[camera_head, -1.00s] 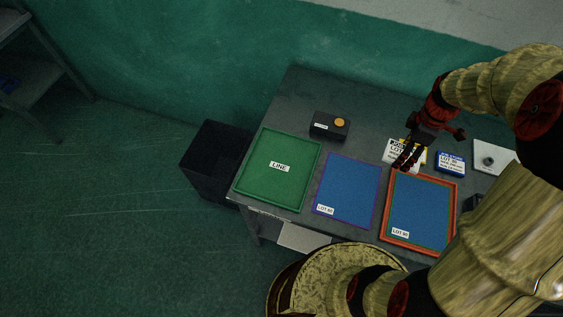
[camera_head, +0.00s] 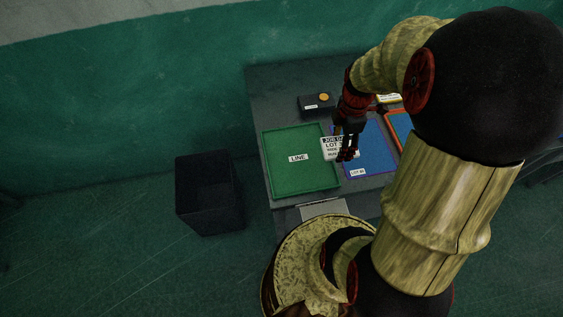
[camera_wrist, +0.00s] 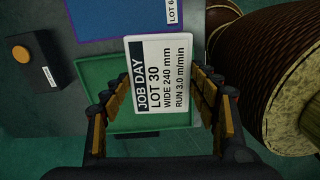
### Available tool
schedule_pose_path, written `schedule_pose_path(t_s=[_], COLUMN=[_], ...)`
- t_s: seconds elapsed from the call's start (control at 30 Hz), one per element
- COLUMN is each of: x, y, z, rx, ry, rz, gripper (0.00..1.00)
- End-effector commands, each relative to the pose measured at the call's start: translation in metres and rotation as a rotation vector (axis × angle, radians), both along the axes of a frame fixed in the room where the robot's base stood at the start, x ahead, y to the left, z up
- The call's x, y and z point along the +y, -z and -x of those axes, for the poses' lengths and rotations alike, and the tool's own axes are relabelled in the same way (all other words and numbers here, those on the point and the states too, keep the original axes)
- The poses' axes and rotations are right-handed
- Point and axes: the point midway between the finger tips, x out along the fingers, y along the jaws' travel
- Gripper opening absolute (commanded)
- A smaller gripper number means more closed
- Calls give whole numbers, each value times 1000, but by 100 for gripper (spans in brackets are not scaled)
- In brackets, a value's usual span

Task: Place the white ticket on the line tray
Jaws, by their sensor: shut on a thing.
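The white ticket (camera_wrist: 162,72) is held between the two fingers of my gripper (camera_wrist: 165,108) in the wrist view. It has a dark "JOB DAY" band and reads "LOT 30, WIDE 240 mm, RUN 3.0 m/min". In the head view the ticket (camera_head: 331,147) shows partly behind my gripper (camera_head: 346,150), above the gap between the green line tray and the blue tray. The line tray (camera_head: 272,170) is green with a "LINE" label and looks empty. In the wrist view part of the line tray (camera_wrist: 92,69) shows behind the ticket.
A blue tray (camera_head: 372,160) with a "LOT" label lies right of the line tray. An orange-rimmed tray (camera_head: 396,124) is mostly hidden by my arm. A dark box with an orange button (camera_head: 323,97) stands behind. A black bin (camera_head: 208,195) stands left of the table.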

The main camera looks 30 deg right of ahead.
Motion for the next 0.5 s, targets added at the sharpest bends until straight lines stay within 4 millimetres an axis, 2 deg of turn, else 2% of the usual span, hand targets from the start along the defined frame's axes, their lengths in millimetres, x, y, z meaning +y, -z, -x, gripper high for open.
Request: schedule_pose_path(t_s=[0.27, 0.5], x=[4, 29], y=[5, 28], z=[-6, -48], rx=[-2, 0], ry=[-71, -78], rz=[1, 0], gripper=[26, 26])
